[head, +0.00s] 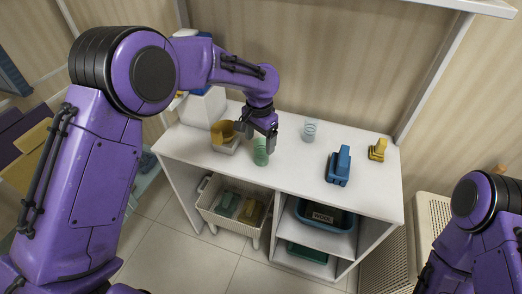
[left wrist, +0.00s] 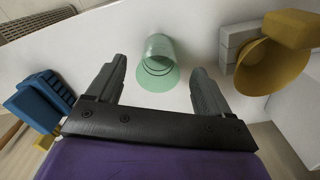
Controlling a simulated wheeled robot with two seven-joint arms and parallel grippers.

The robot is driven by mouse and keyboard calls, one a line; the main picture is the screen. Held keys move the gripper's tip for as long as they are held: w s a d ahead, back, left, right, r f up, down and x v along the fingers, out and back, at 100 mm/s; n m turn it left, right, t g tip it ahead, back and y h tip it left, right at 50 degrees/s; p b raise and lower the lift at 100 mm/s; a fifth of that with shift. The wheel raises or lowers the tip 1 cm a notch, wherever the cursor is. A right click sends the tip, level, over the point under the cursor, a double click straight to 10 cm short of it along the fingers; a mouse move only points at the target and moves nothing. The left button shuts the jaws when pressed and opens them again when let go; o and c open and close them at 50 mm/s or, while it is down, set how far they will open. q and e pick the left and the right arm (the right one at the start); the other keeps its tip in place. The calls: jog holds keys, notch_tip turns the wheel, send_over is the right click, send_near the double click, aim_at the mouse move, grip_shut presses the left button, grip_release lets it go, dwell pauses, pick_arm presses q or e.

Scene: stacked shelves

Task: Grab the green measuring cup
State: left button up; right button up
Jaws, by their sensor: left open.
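The green measuring cup (head: 261,152) is a small translucent cup on the white shelf top, close to its front edge. It also shows in the left wrist view (left wrist: 158,65), ahead of the fingers and roughly centred between them. My left gripper (head: 262,138) is just above and beside the cup in the head view. In the left wrist view my left gripper (left wrist: 158,82) is open, with a finger on each side and nothing held. Only part of my right arm shows at the right edge of the head view; its gripper is out of view.
A yellow scoop-like item on a grey block (head: 224,137) stands close left of the cup. A clear cup (head: 309,131), a blue item (head: 339,166) and a small yellow item (head: 378,149) stand to the right. Bins sit on the lower shelves (head: 226,206). The white top (head: 290,172) is clear between them.

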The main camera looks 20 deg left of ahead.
aim_at(262, 152)
pick_arm(q)
jog(key=f, duration=0.3)
jog(key=f+p, duration=0.1)
jog(key=f, duration=0.1)
jog(key=shift+w+d+f, duration=0.2)
jog(key=shift+w+d, duration=0.1)
jog(key=shift+a+f, duration=0.1)
jog(key=shift+f, duration=0.35)
jog(key=c, duration=1.1)
jog(key=shift+o, duration=0.2)
